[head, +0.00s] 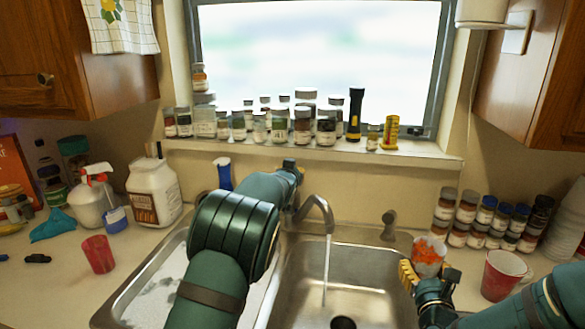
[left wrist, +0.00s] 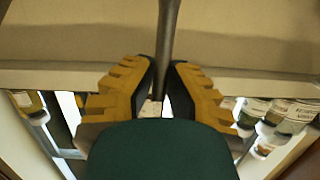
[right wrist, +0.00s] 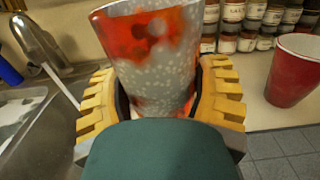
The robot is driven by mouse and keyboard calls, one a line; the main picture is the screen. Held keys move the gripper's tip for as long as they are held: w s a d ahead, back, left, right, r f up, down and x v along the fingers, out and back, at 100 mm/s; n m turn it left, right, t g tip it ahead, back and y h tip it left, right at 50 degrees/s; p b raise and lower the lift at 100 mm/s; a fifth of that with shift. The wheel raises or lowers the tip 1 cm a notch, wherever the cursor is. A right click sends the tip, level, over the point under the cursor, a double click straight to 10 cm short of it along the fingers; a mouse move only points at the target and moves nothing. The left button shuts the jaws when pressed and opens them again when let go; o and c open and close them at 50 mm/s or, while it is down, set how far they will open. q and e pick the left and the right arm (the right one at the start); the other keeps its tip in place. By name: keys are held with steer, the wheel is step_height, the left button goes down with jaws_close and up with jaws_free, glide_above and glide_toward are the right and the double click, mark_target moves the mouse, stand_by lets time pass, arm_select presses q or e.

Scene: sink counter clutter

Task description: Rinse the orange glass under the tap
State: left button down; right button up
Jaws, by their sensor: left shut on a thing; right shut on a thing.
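The orange glass (head: 428,253), clear with orange-red patches, is upright in my right gripper (head: 428,280), over the right rim of the sink. In the right wrist view the fingers are shut around the glass (right wrist: 155,55). The tap (head: 318,208) is running, and a thin stream of water (head: 326,265) falls into the right basin, to the left of the glass and apart from it. My left gripper (head: 292,172) is behind the tap. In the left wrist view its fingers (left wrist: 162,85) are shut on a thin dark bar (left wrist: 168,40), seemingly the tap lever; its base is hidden.
The right basin (head: 375,262) is open under the stream; my left arm covers part of the left basin (head: 150,290). A red cup (head: 502,277) and stacked jars (head: 485,225) stand right of the glass. A red tumbler (head: 98,254) is at left. Jars line the sill.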

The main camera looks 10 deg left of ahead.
stand_by(0.3)
arm_select(q)
steer(key=c, duration=1)
jaws_free()
steer(key=shift+w, duration=0.1)
steer(key=shift+o, duration=0.2)
steer(key=shift+s, duration=0.2)
steer(key=v, duration=1.1)
steer(key=shift+s+r, duration=0.15)
steer(key=shift+s, duration=0.15)
steer(key=shift+r, duration=0.1)
